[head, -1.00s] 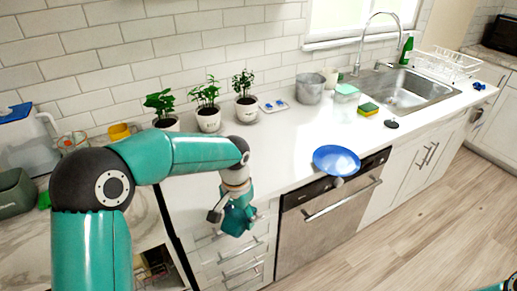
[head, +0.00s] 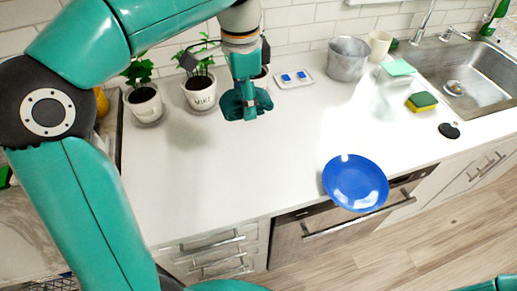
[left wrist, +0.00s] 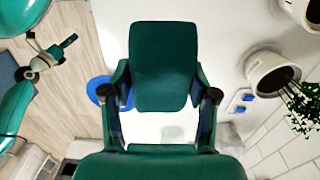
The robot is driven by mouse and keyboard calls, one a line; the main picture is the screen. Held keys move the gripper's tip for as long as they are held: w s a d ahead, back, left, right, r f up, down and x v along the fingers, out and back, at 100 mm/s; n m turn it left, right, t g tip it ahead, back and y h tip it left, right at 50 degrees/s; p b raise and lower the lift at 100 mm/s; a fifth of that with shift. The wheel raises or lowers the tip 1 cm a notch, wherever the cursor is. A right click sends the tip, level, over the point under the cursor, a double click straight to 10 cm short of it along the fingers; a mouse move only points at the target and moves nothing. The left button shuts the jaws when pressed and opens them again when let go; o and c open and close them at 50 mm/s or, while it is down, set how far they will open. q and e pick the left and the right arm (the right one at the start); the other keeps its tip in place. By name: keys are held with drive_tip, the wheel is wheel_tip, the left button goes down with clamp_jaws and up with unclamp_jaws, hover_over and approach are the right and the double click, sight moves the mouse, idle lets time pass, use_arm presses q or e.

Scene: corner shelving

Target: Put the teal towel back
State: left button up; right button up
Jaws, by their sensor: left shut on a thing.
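The teal towel (head: 232,106) hangs in my left gripper (head: 246,92), above the white counter just in front of the potted plants. In the left wrist view the towel (left wrist: 163,65) is a dark teal folded sheet between the two fingers of the left gripper (left wrist: 162,98). The gripper is shut on it. Whether the towel touches the counter is hard to tell. A part that looks like my right gripper (left wrist: 45,60) shows small at the left of the left wrist view; its fingers are not clear.
Potted plants (head: 145,102) stand along the wall. A small white tray with blue pieces (head: 293,78), a metal pot (head: 347,60), a sponge (head: 421,102) and the sink (head: 470,75) lie to the right. A blue plate (head: 355,183) sits by the counter's front edge. The middle counter is clear.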

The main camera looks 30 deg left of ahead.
sight(249, 163)
use_arm(q)
wheel_tip(249, 163, down, 19)
drive_tip(key=shift+d+f+b, duration=0.1)
drive_tip(key=shift+b, duration=0.3)
drive_tip(key=o, duration=1)
wheel_tip(249, 163, up, 12)
drive_tip(key=shift+w+r, duration=0.1)
idle(0.6)
